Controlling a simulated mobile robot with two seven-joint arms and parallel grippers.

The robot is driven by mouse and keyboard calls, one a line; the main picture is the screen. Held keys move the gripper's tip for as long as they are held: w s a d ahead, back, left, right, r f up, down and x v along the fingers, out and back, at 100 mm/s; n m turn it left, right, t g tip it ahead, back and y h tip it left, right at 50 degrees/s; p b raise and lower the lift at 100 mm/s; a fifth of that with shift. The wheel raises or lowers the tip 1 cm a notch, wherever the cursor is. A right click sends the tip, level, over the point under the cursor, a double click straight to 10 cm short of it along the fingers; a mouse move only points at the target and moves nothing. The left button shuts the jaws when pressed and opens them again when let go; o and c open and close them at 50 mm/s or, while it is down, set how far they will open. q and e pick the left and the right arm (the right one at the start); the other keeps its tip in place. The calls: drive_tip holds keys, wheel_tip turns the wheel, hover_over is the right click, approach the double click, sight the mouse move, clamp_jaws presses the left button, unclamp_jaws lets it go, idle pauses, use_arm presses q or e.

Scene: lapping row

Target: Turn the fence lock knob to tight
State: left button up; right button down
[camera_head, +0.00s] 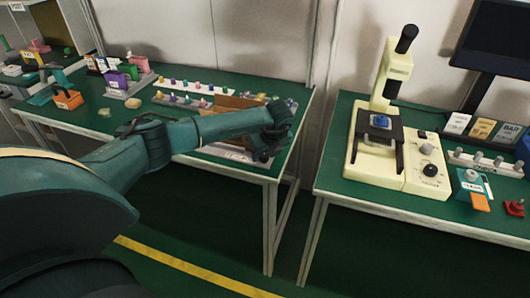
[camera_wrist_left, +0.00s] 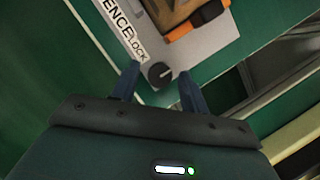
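The fence lock knob (camera_wrist_left: 160,74) is a small dark round knob with a pale mark. It sits at the end of a light grey plate (camera_wrist_left: 200,45) printed "FENCE LOCK". My left gripper (camera_wrist_left: 160,84) is open, with its two blue fingers apart on either side of the knob in the wrist view. I cannot tell whether they touch it. In the head view my left gripper (camera_head: 264,152) is over the front right corner of the left green table (camera_head: 222,172) and hides most of the knob's area. My right gripper is out of view.
Several coloured knobs (camera_head: 185,84) line the table behind. A gap separates this table from the right table (camera_head: 340,190), which bears a cream press (camera_head: 375,170).

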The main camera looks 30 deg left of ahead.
use_arm(q)
drive_tip(key=c, duration=0.9)
drive_tip(key=shift+o, duration=0.2)
